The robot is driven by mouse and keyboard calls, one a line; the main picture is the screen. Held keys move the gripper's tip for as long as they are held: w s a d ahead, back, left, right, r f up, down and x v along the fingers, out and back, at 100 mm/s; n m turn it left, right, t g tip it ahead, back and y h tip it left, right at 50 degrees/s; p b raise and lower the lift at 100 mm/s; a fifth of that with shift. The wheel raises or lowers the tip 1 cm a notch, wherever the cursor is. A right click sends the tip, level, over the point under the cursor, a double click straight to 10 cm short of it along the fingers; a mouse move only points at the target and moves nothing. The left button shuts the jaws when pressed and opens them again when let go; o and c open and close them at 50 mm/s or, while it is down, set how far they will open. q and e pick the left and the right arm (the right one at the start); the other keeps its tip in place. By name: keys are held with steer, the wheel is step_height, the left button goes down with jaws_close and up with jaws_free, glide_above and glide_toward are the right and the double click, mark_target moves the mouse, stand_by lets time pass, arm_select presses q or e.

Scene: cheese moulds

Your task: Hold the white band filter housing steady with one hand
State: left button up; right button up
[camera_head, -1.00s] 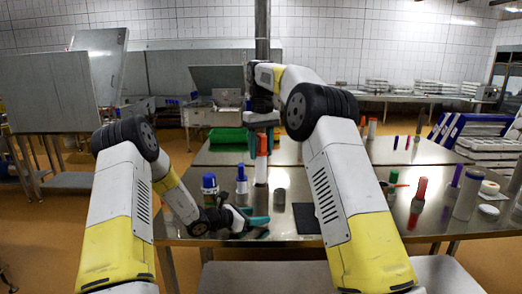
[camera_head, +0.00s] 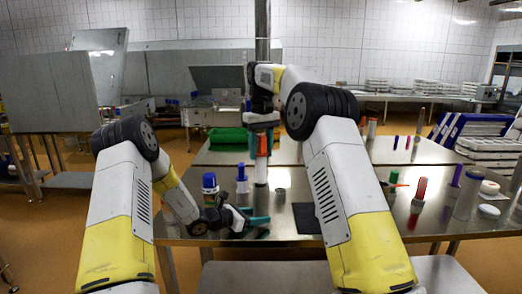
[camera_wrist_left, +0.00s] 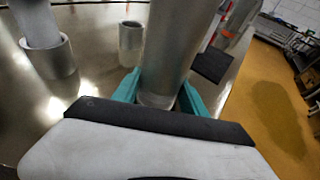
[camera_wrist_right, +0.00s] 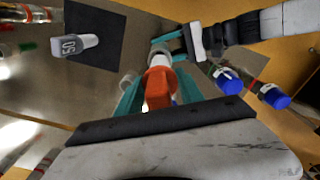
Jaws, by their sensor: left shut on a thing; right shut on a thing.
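A tall pale grey cylinder, taken as the filter housing (camera_wrist_left: 178,45), stands upright between the teal fingers of my left gripper (camera_wrist_left: 160,95), which is shut on it low down. A white band is not clear on it. In the head view my left gripper (camera_head: 262,227) is low over the table's near part. My right gripper (camera_head: 262,143) is above and behind it, pointing down, shut on an orange-red top (camera_wrist_right: 158,88) over a pale body (camera_head: 261,174). Whether this body and the left-held cylinder are one piece is hard to tell.
Blue-capped items (camera_head: 210,183) (camera_head: 242,178) stand left of the pale body. A short grey cup (camera_head: 280,195) and a dark mat (camera_head: 305,218) are to the right. A green bin (camera_head: 228,137) is behind. Red and purple items stand farther right on the steel table.

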mark_target(261, 177)
steer(key=shift+f, duration=5.05)
steer(key=o, duration=1.5)
step_height(261, 177, up, 12)
arm_select(q)
steer(key=o, duration=1)
